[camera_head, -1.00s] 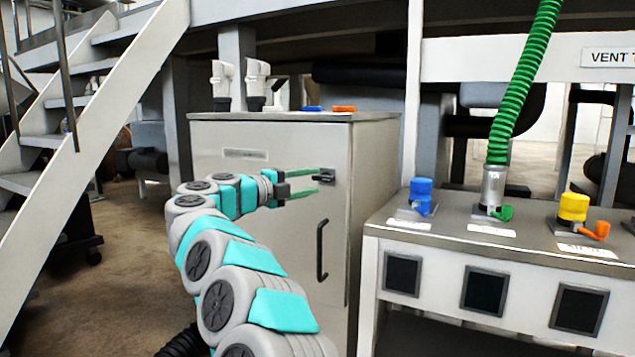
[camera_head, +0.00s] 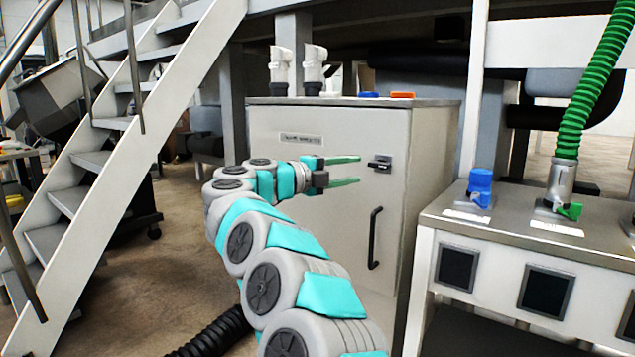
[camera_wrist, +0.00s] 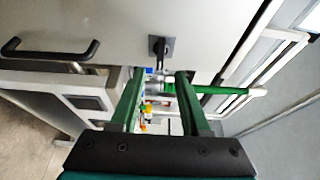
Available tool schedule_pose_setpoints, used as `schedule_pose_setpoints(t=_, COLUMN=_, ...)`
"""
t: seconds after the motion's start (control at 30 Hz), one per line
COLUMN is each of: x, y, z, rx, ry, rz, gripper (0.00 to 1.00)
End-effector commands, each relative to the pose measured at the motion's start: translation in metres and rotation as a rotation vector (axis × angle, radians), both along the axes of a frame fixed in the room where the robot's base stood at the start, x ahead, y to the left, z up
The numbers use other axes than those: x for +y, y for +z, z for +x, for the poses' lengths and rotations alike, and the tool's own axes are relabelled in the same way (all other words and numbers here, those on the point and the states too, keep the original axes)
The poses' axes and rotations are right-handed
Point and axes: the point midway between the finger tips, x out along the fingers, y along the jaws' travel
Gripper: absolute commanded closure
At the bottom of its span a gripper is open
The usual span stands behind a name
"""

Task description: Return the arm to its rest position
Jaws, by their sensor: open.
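My gripper (camera_head: 358,171) is open and empty, its two green fingers apart and pointing right. In the head view it shows in front of the grey cabinet (camera_head: 340,215), a little left of the cabinet's dark latch (camera_head: 380,163). In the wrist view the gripper (camera_wrist: 158,95) has its fingers spread, with the latch (camera_wrist: 160,47) beyond their tips and nothing between them. It looks apart from the latch. My arm is stretched forward from the bottom of the head view.
The cabinet door is closed, with a black handle (camera_head: 375,238). Valves and caps stand on its top. At right is a bench (camera_head: 455,228) with a blue cap (camera_head: 480,184) and a green hose (camera_head: 595,90). Stairs (camera_head: 95,205) rise at left, with open floor between.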

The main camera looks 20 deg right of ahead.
Motion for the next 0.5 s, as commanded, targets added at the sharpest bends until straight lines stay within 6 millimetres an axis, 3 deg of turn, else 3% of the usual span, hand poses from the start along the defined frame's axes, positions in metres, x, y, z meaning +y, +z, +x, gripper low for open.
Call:
schedule_pose_setpoints(t=0.17, x=0.002, y=0.014, z=0.010, rx=-0.007, ry=0.063, rz=-0.027, gripper=0.54)
schedule_pose_setpoints(t=0.27, x=0.015, y=0.044, z=0.030, rx=-0.019, ry=0.201, rz=-0.089, gripper=0.54)
schedule_pose_setpoints(t=0.37, x=0.043, y=0.081, z=0.053, rx=-0.022, ry=0.406, rz=-0.188, gripper=0.54)
schedule_pose_setpoints(t=0.5, x=0.104, y=0.121, z=0.070, rx=0.009, ry=0.710, rz=-0.349, gripper=0.54)
